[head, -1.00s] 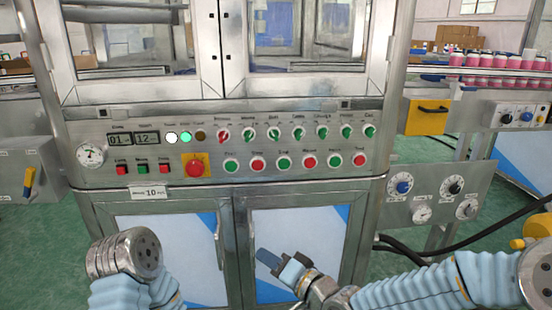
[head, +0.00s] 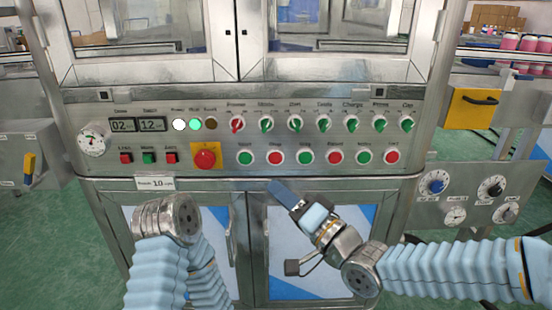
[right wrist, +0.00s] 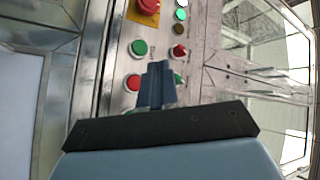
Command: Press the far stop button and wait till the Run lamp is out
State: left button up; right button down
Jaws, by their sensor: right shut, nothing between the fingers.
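The control panel (head: 120,110) carries a lower row of alternating green and red buttons. A red button (head: 275,158) second from the left seems to be labelled Stop; another red button (head: 391,157) ends the row at the right. The small labels are hard to read. The Run lamp (head: 195,123) glows green beside the lit white Power lamp (head: 179,124). My right gripper (head: 277,190) is shut and empty, just below the left part of the button row. In the right wrist view its fingers (right wrist: 158,70) partly cover a green button. My left gripper is out of view.
A red mushroom button (head: 205,156) on a yellow plate sits left of the row. Selector knobs (head: 295,124) line up above the buttons. My left arm's end is below the panel at left. Cabinet doors (head: 300,270) lie below; a gauge panel (head: 465,195) stands at right.

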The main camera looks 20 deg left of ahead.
aim_at(275, 158)
jog(key=shift+w+a+p, duration=0.3)
jog(key=shift+w+a, duration=0.05)
jog(key=shift+w, duration=0.95)
jog(key=shift+w+a+p, duration=0.35)
jog(key=shift+w+a, duration=0.05)
jog(key=shift+w, duration=0.95)
jog(key=shift+w+a+p, duration=0.3)
jog(key=shift+w+a, duration=0.05)
jog(key=shift+w, duration=0.95)
jog(key=shift+f, duration=0.1)
jog(key=shift+w+a, duration=0.15)
jog(key=shift+w, duration=0.2)
jog(key=shift+w+a, duration=0.1)
jog(key=shift+w, duration=0.3)
jog(key=shift+s+d+b, duration=0.25)
jog(key=shift+s+b, duration=0.35)
jog(key=shift+s, duration=0.2)
